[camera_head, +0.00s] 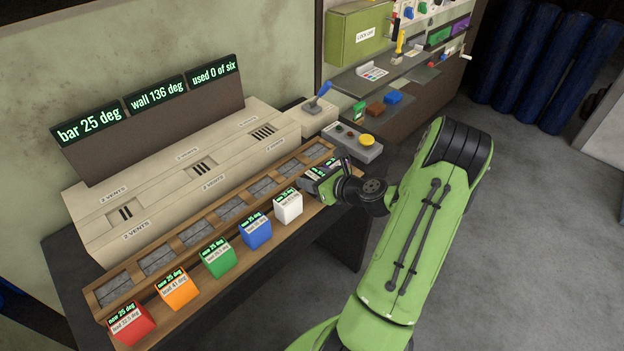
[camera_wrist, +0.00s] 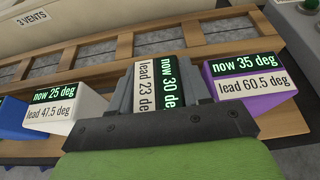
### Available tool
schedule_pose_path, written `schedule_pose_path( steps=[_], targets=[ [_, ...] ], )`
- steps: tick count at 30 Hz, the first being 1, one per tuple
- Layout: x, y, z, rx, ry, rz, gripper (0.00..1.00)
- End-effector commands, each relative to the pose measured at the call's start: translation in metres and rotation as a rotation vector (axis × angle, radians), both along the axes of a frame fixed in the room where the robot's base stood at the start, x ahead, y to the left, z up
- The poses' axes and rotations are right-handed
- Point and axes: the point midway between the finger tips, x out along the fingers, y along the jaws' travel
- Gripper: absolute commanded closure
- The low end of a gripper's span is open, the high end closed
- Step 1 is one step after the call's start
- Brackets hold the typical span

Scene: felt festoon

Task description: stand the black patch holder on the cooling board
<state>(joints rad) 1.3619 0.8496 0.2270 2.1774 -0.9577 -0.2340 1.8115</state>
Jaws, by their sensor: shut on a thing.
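My gripper (camera_wrist: 160,100) is shut on the black patch holder (camera_wrist: 156,84), whose label reads "lead 23 deg" and "now 30 deg". In the wrist view this label is turned sideways compared with its neighbours. In the head view my gripper (camera_head: 330,188) is at the right end of the holder row, beside the white holder, and mostly hides the black one. A wooden board (camera_head: 180,291) runs under the row. I cannot tell whether the black holder touches it, nor which wooden part is the cooling board.
White (camera_head: 288,209), blue (camera_head: 256,234), green (camera_head: 219,262), orange (camera_head: 178,290) and red (camera_head: 131,325) holders stand along the board. A purple holder (camera_wrist: 247,86) is close right of my gripper in the wrist view. A lever box (camera_head: 313,117) and a yellow-button box (camera_head: 355,145) stand behind.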

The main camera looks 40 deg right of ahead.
Motion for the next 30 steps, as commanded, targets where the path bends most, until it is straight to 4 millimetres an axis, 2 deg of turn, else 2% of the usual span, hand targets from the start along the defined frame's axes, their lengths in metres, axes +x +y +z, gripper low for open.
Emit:
schedule_pose_path(
  steps=[2,3,4,14,17,24,30],
  targets=[
    [0.0,0.0,-0.003,0.001,-0.001,0.0,0.9],
    [0.0,0.0,-0.002,0.0,0.0,0.0,0.47],
    [0.0,0.0,-0.002,0.0,0.0,0.0,0.42],
    [-0.004,-0.001,0.003,0.001,0.001,-0.003,0.42],
    [-0.022,-0.002,0.011,0.001,0.002,-0.005,0.42],
    [-0.082,-0.003,0.037,0.001,0.001,-0.006,0.42],
    [-0.108,-0.003,0.047,0.0,0.001,-0.001,0.42]
  ],
)
